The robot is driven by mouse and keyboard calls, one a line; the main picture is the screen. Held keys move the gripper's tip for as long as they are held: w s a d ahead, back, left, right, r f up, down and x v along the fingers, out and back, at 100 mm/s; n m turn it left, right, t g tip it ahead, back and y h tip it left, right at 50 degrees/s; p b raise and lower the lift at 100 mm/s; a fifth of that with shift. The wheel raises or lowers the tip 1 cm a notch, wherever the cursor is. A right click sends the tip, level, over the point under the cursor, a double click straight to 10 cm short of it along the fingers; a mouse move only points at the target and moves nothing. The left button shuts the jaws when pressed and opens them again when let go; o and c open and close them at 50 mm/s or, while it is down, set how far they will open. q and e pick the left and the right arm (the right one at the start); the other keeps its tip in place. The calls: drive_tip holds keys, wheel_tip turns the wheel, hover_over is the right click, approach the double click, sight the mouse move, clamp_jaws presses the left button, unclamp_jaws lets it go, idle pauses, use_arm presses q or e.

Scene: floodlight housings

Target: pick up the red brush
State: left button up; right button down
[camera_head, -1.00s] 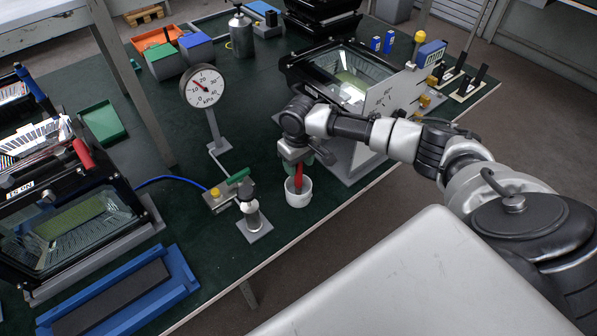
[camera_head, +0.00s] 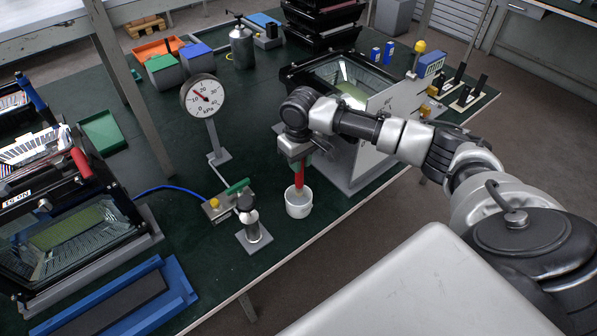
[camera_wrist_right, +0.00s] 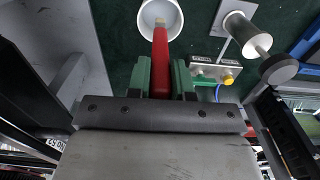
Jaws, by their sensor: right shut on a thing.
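The red brush (camera_head: 299,179) hangs upright in my right gripper (camera_head: 299,160), with its lower end over a white cup (camera_head: 298,206). In the right wrist view the red brush (camera_wrist_right: 160,62) sits between the green fingers of my right gripper (camera_wrist_right: 160,78), which are shut on it. Its pale tip shows against the opening of the white cup (camera_wrist_right: 150,12). In the head view I cannot tell whether the tip is fully clear of the rim. My left gripper is not in view.
A gauge on a stand (camera_head: 204,97) and a valve block with a green lever (camera_head: 226,203) stand left of the cup. A small cylinder on a plate (camera_head: 251,225) is close to it. A floodlight housing (camera_head: 345,75) stands behind my right arm. The table's front edge is near.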

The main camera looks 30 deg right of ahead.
drive_tip(key=s+d+r+b, duration=0.1)
drive_tip(key=s+d+r, duration=0.5)
drive_tip(key=s, duration=0.3)
drive_tip(key=shift+s+d+r+b, duration=0.15)
drive_tip(key=shift+s+b, duration=0.1)
drive_tip(key=shift+b, duration=0.1)
drive_tip(key=shift+d, duration=0.1)
idle(1.1)
